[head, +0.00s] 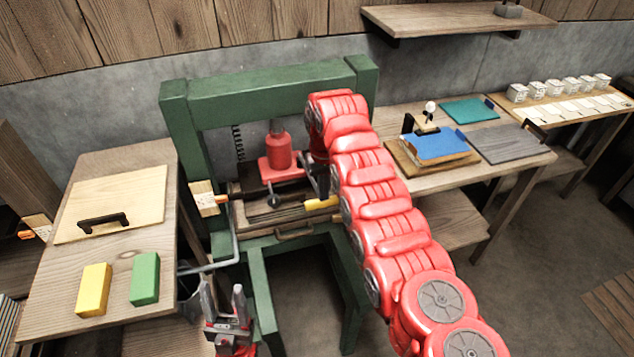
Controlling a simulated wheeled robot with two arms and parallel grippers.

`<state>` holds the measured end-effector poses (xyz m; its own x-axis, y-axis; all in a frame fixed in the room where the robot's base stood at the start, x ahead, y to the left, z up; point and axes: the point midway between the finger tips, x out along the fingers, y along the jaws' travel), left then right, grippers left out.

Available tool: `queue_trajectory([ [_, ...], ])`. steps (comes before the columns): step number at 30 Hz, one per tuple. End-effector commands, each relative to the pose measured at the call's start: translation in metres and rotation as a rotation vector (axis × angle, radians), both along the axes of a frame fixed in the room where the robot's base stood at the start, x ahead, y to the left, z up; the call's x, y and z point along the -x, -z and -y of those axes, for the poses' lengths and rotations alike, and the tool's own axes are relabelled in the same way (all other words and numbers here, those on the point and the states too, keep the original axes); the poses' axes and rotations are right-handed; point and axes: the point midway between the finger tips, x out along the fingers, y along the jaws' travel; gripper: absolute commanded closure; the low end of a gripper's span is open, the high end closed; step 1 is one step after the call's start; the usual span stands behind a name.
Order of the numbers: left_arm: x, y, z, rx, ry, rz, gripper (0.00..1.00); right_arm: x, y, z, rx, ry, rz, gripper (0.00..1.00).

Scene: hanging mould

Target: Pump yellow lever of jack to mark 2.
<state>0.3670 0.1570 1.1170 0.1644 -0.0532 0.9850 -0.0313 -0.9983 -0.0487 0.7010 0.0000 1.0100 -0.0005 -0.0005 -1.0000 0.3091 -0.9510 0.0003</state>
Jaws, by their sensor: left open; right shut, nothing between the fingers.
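The red jack (279,153) stands upright inside the green press frame (262,87), on a wooden bed. A short yellow lever (321,203) shows low at its right, in front of the bed. My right gripper (318,186) is shut and empty just above the yellow lever; my red arm partly hides it, and I cannot tell whether it touches the lever. My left gripper (225,296) is open and empty, pointing up in front of the frame, below and left of the jack. I cannot make out mark 2.
A left table (60,295) holds a board with a black handle (103,220), a yellow block (94,289) and a green block (145,278). A grey bent bar (235,245) sticks out left of the frame. A right table holds a blue-topped stack (436,146).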

Motion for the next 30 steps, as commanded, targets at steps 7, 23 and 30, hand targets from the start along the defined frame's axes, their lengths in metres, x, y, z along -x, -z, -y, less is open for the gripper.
queue_trajectory([
  [7,0.0,0.014,0.0,0.0,0.0,0.0,0.48,-0.001,0.031,0.0,-0.001,0.0,0.003,1.0],
  [23,0.0,0.028,0.0,0.0,0.0,0.0,0.48,-0.001,0.064,0.0,-0.001,0.0,0.002,1.0],
  [30,0.0,0.022,0.0,0.0,0.0,0.0,0.48,-0.002,0.028,0.0,-0.002,0.0,0.007,1.0],
])
